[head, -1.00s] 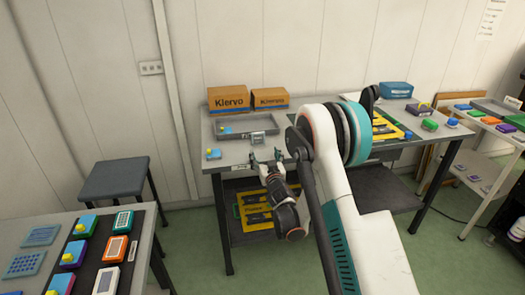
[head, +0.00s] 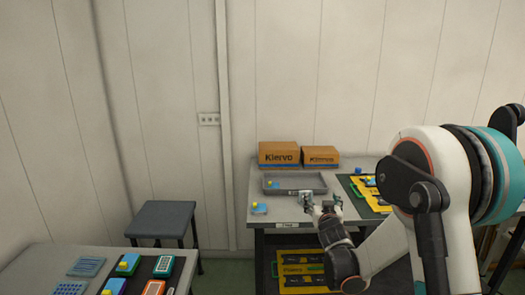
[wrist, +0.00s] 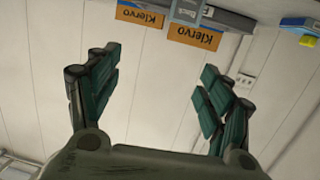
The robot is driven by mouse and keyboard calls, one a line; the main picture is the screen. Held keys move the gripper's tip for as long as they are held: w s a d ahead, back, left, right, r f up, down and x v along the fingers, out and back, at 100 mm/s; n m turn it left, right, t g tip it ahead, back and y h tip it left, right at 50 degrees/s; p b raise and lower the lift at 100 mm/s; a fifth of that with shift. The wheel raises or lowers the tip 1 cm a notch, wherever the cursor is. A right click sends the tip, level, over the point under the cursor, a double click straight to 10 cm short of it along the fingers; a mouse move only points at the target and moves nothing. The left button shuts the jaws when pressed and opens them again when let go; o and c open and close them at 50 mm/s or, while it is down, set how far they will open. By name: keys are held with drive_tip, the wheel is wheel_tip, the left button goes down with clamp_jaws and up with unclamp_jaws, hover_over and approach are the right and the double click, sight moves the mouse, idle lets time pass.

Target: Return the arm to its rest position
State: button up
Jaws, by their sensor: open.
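My gripper (head: 322,208) is at the end of my white arm, over the front edge of the grey table (head: 268,190) in the head view. In the wrist view, the two dark green fingers of my gripper (wrist: 160,80) are spread well apart with nothing between them. My arm's big white and teal joint fills the right side of the head view and hides part of what is behind it.
A stool (head: 160,222) is left. A nearer table (head: 40,262) holds several coloured items at lower left.

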drive_tip(key=s+d+r+g, duration=0.15)
drive_tip(key=s+r, duration=0.35)
drive_tip(key=s, duration=0.5)
drive_tip(key=s+r+g, duration=0.3)
drive_tip(key=s+r, duration=0.2)
drive_tip(key=s, duration=0.5)
drive_tip(key=s+a+f+g, duration=0.1)
drive_tip(key=s+f+g, duration=0.1)
drive_tip(key=s, duration=1)
drive_tip(key=s+a+f+n+g+y, duration=0.1)
drive_tip(key=s+a+f+g, duration=0.1)
drive_tip(key=s, duration=1.1)
drive_tip(key=shift+a+g, duration=0.3)
drive_tip(key=shift+g, duration=0.05)
